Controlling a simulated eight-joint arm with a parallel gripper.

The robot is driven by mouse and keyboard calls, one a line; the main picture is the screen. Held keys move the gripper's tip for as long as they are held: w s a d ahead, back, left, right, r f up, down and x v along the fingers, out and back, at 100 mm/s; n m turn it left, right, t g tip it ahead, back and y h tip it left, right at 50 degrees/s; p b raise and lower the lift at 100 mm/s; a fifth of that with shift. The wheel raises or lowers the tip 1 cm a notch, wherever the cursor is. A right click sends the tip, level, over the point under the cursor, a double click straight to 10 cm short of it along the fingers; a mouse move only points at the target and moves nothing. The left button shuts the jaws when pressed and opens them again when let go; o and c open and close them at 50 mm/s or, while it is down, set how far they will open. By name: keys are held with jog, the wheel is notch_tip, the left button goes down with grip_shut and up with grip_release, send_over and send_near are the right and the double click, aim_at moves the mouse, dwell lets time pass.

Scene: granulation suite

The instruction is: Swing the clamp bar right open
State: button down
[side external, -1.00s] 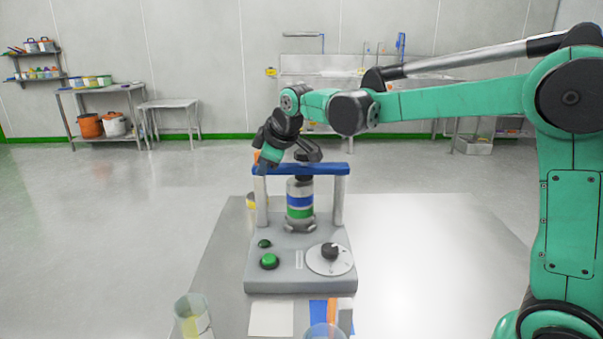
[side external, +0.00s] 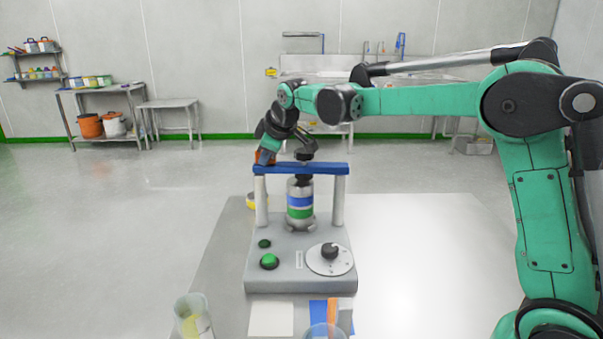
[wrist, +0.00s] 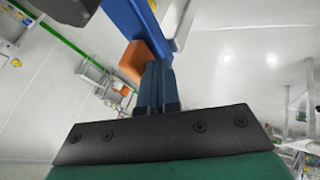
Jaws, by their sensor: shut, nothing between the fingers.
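The blue clamp bar (side external: 300,169) lies level across two pale posts of a grey machine, closed over a canister (side external: 300,203) with blue and green bands. A black knob (side external: 306,155) stands above the middle of the bar. An orange block (side external: 262,157) is at the bar's left end. My gripper (side external: 264,160) is at that end, its fingertips partly hidden. In the wrist view my fingers (wrist: 157,85) are shut with nothing between them. They are right beside the orange block (wrist: 144,60), and I cannot tell whether they touch it. The blue bar (wrist: 122,15) runs up beyond it.
The grey machine base (side external: 285,285) carries green buttons (side external: 269,261) and a dial (side external: 330,258). A clear beaker (side external: 190,315) with yellow contents stands at the front left. A yellow vessel (side external: 253,201) is behind the left post. The mat's right side is clear.

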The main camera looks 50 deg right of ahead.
jog(key=w+d+m+g+h, duration=0.1)
jog(key=w+d+m+h, duration=0.2)
jog(key=d, duration=0.8)
jog(key=shift+w+m, duration=1.1)
jog(key=shift+w, duration=0.35)
jog(key=shift+d, duration=0.15)
